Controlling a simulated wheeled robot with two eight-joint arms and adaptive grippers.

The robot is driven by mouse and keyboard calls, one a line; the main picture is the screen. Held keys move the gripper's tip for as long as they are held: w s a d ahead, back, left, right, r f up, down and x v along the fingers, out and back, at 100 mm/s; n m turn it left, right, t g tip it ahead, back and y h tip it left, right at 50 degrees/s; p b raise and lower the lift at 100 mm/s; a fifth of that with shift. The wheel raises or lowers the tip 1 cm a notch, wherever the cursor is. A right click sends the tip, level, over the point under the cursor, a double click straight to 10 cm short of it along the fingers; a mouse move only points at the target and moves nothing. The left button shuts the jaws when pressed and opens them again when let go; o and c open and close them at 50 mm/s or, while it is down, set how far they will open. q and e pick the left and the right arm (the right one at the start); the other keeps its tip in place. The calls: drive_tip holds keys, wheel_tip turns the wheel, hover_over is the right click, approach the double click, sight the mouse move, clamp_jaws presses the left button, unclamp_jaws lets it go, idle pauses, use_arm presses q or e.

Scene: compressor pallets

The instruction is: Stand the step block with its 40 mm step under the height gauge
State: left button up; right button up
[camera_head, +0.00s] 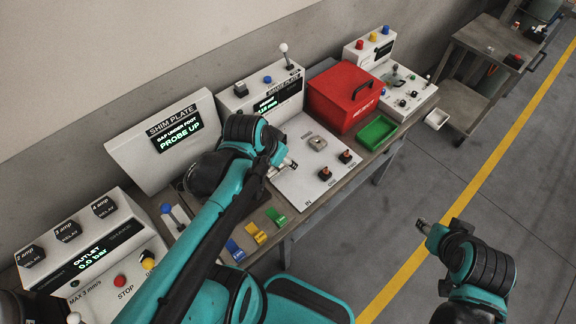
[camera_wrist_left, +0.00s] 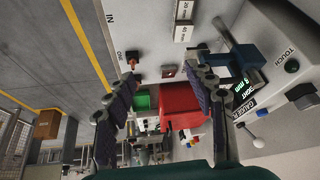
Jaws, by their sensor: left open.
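The height gauge panel (camera_head: 300,190) is white, with a lit display (camera_head: 264,106); in the left wrist view its display (camera_wrist_left: 248,86) reads some mm. A dark blue part (camera_wrist_left: 243,58) stands there beside the right-hand finger.
A red box (camera_head: 345,92) and green tray (camera_head: 377,131) stand right of the panel. Blue, yellow and green pieces (camera_head: 256,232) lie along the front edge. The shim plate station (camera_head: 140,150) is at left.

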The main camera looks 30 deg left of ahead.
use_arm(q)
drive_tip(key=s+d+r+n+t, duration=0.1)
drive_tip(key=s+d+r+n, duration=0.1)
drive_tip(key=s+d, duration=0.1)
drive_tip(key=shift+s+d+r+t, duration=0.2)
drive_tip(key=shift+s+d+t, duration=0.2)
drive_tip(key=shift+d, duration=0.45)
wheel_tip(320, 180, down, 3)
drive_tip(key=b, duration=0.3)
drive_tip(key=shift+f, duration=0.1)
drive_tip(key=shift+c, duration=0.4)
